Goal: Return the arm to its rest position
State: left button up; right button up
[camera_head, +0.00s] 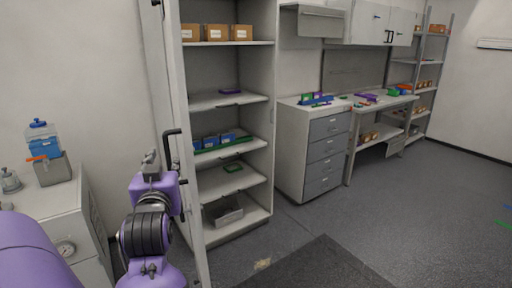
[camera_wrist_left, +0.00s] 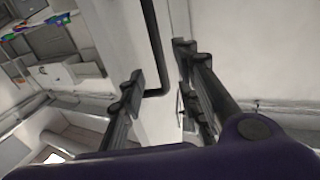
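My left arm is purple and black and reaches in at the lower left of the head view. Its gripper (camera_head: 151,163) is at the edge of an open cabinet door (camera_head: 188,215), close to the black door handle (camera_head: 173,150). In the left wrist view the two fingers of the gripper (camera_wrist_left: 159,66) are apart, with the handle (camera_wrist_left: 155,45) and pale door showing between them. I see no object held. Whether a finger touches the handle or door is unclear. My right gripper is out of view.
The open cabinet (camera_head: 258,110) holds boxes and blue and green items on its shelves. A white counter (camera_head: 55,200) with a blue-topped container (camera_head: 42,140) stands left. A drawer unit (camera_head: 318,150) and workbench are right.

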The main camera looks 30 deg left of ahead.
pick_arm(q)
jog(key=shift+f, duration=0.1)
jog(key=s+d+f+m+g+h, duration=0.1)
jog(key=d+f+m+h, duration=0.15)
jog(key=d+f, duration=0.4)
jog(key=s+d+f+m+g+h, duration=0.2)
jog(key=d+f+h, duration=0.15)
jog(key=f, duration=0.65)
jog(key=s+d+f+m+g+h, duration=0.1)
jog(key=d+f+m+h, duration=0.1)
jog(key=d+f, duration=0.45)
jog(key=s+d+f+m+g+h, duration=0.1)
jog(key=s+d+f+g+h, duration=0.15)
jog(key=s+d+f, duration=0.55)
jog(key=s+d+f+m+g+h, duration=0.2)
jog(key=s+d+f+g, duration=0.25)
jog(key=s+f, duration=0.5)
jog(key=w+d+f+t, duration=0.5)
jog(key=w+f+t, duration=0.1)
jog(key=f, duration=0.4)
jog(key=shift+w+f+t+h, duration=0.2)
jog(key=shift+t+h, duration=0.15)
jog(key=shift+t, duration=0.25)
jog(key=shift+s+a, duration=0.1)
